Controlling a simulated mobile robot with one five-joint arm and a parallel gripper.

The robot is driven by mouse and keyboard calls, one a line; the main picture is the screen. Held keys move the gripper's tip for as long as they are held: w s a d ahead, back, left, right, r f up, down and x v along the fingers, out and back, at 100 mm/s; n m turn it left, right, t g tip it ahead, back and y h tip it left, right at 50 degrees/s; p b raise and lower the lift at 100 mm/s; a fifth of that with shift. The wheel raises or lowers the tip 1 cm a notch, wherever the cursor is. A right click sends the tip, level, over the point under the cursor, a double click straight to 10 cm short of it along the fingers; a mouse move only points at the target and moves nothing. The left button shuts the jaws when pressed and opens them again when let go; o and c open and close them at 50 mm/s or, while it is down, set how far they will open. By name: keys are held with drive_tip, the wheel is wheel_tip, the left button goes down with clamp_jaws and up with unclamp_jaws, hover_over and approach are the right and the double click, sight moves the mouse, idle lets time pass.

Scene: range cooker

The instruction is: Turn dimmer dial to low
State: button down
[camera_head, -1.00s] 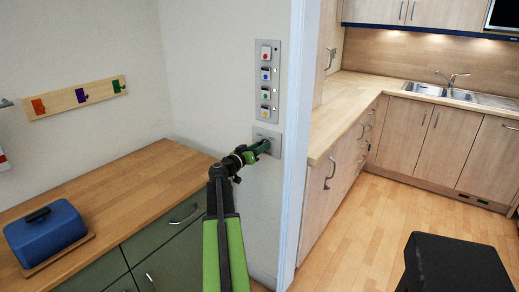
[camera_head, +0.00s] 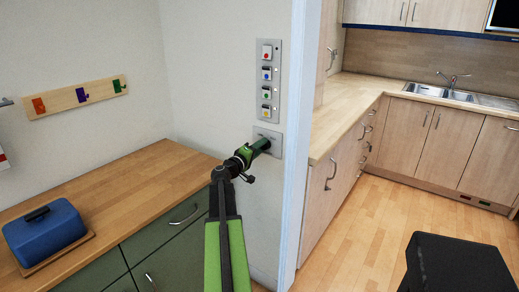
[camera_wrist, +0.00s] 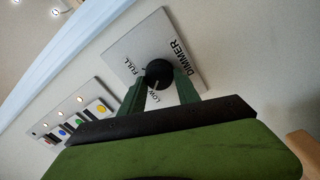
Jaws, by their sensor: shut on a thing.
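The dimmer plate (camera_wrist: 128,52) is pale grey and printed with FULL, LOW and DIMMER; it also shows on the wall in the head view (camera_head: 275,135). The round black dimmer dial (camera_wrist: 157,70) stands out from the plate. In the wrist view, the LOW print lies just below the dial and FULL lies to its upper left. My gripper (camera_wrist: 160,85) has its two green fingers on either side of the dial, shut on it. In the head view my gripper (camera_head: 263,144) reaches the plate and hides the dial. The dial's exact pointer direction is unclear.
A panel of coloured buttons (camera_head: 266,98) is on the wall just above the plate. A wooden counter (camera_head: 150,178) with a blue butter dish (camera_head: 45,232) lies to the left. A white door frame edge (camera_head: 297,150) stands close to the right.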

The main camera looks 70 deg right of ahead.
drive_tip(key=shift+n, duration=0.9)
drive_tip(key=c, duration=0.9)
unclamp_jaws()
drive_tip(key=b+v, duration=0.1)
drive_tip(key=v, duration=1.6)
drive_tip(key=shift+a+f, duration=0.1)
drive_tip(key=shift+a, duration=0.1)
